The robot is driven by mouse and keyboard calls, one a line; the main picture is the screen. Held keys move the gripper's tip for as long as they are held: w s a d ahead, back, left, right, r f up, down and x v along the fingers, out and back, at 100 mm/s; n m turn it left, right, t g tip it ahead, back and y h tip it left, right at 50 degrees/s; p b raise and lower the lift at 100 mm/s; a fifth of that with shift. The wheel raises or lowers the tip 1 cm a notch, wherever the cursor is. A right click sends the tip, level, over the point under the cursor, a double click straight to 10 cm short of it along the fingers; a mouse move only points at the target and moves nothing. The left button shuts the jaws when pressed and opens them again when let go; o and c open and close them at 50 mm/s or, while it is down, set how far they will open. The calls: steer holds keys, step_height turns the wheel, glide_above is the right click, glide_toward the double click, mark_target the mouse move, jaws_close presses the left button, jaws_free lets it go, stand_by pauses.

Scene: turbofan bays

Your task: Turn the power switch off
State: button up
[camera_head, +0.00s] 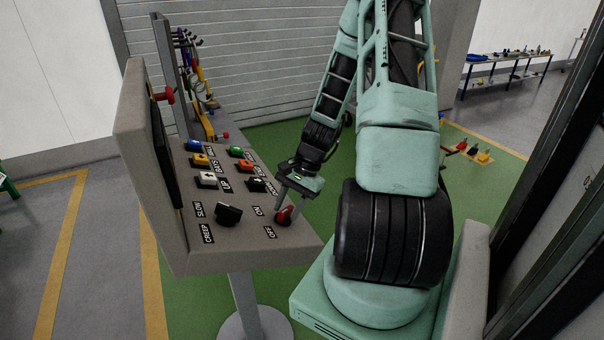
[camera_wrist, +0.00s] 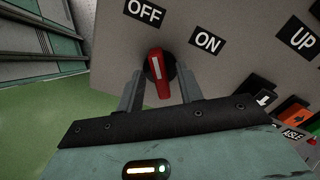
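The power switch (camera_wrist: 159,78) is a red rotary knob with a white line, on a dark round base in the grey panel. The OFF label (camera_wrist: 146,12) is above it and the ON label (camera_wrist: 208,43) is up to its right in the wrist view. The white line points up, slightly left, roughly toward OFF. My gripper (camera_wrist: 160,84) is open, one finger on each side of the knob, with visible gaps. In the head view the red switch (camera_head: 284,215) sits at the panel's near right corner, with my gripper (camera_head: 287,203) over it, partly hiding it.
A black knob (camera_head: 228,214) marked SLOW and CREEP is left of the switch. Several coloured buttons (camera_head: 238,152) and arrow buttons lie farther up the panel. An upright screen housing (camera_head: 150,165) borders the panel's left. Green floor (camera_head: 190,300) surrounds the pedestal.

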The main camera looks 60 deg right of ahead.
steer(key=b+v, duration=0.1)
steer(key=v, duration=1.5)
steer(key=shift+b, duration=0.35)
steer(key=shift+a, duration=0.1)
steer(key=w+a+f+n+h, duration=0.1)
steer(key=w+a+n+h, duration=0.15)
steer(key=a+n, duration=0.75)
steer(key=w+a+n+h, duration=0.2)
steer(key=w+a+n, duration=0.35)
steer(key=a, duration=0.95)
steer(key=s+a+n+g+b, duration=0.2)
steer(key=s+a+n, duration=0.7)
steer(key=s+a, duration=0.6)
steer(key=a, duration=0.3)
steer(key=shift+a+f, duration=0.3)
steer(key=shift+f, duration=0.05)
steer(key=shift+s+y, duration=0.15)
steer(key=shift+y, duration=0.1)
